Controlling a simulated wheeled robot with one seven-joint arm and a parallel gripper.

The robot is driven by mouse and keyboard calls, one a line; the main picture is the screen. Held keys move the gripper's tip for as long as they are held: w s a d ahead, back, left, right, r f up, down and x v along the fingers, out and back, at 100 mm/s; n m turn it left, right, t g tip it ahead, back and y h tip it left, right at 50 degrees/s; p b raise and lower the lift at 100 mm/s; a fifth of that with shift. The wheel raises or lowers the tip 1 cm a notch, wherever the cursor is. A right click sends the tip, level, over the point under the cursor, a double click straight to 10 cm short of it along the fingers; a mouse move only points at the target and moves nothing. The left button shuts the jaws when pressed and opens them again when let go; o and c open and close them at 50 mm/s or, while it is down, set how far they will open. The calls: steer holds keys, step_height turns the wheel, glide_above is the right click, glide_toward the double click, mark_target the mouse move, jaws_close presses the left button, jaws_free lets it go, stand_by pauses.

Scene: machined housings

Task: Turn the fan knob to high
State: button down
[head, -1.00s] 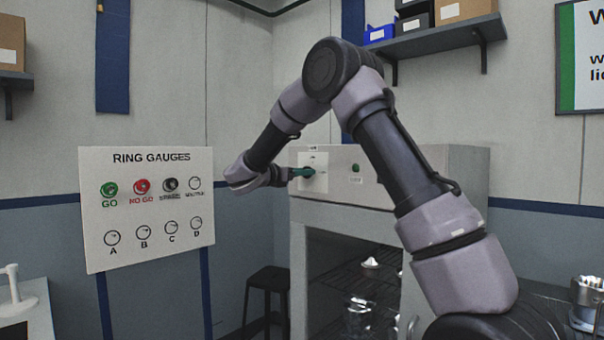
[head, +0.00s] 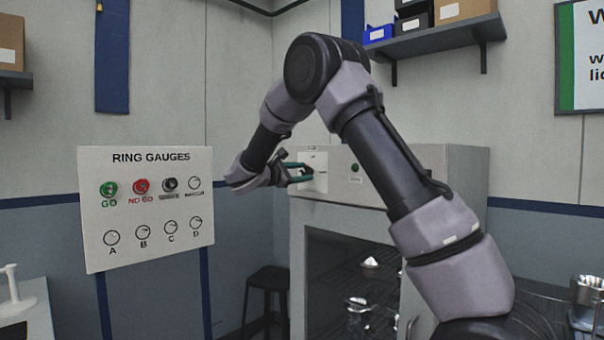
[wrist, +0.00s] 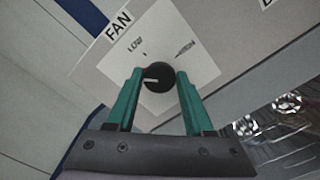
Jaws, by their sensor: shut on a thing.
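The fan knob (wrist: 157,77) is a round black dial with a pale pointer line, on a white plate (wrist: 178,40) marked FAN. The LOW label is to its upper left and another label, hard to read, to its upper right. The pointer line lies toward the left in the wrist view. My gripper (wrist: 159,72) has its green fingers on both sides of the knob, shut on it.
The plate is on a grey cabinet (head: 440,160) with a glass-like front and racks holding metal parts. A RING GAUGES board (head: 150,215) stands left of my gripper. A dark stool (head: 267,283) is below. A shelf (head: 440,38) with boxes hangs above.

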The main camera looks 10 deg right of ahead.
steer(key=m, duration=0.7)
steer(key=shift+f, duration=0.15)
steer(key=m, duration=0.6)
steer(key=shift+f+m, duration=0.15)
steer(key=shift+m, duration=0.25)
steer(key=m, duration=1.2)
steer(key=shift+w+a+f+m, duration=0.1)
steer(key=shift+f+m, duration=0.05)
steer(key=shift+m, duration=0.15)
steer(key=shift+c, duration=1.6)
jaws_free()
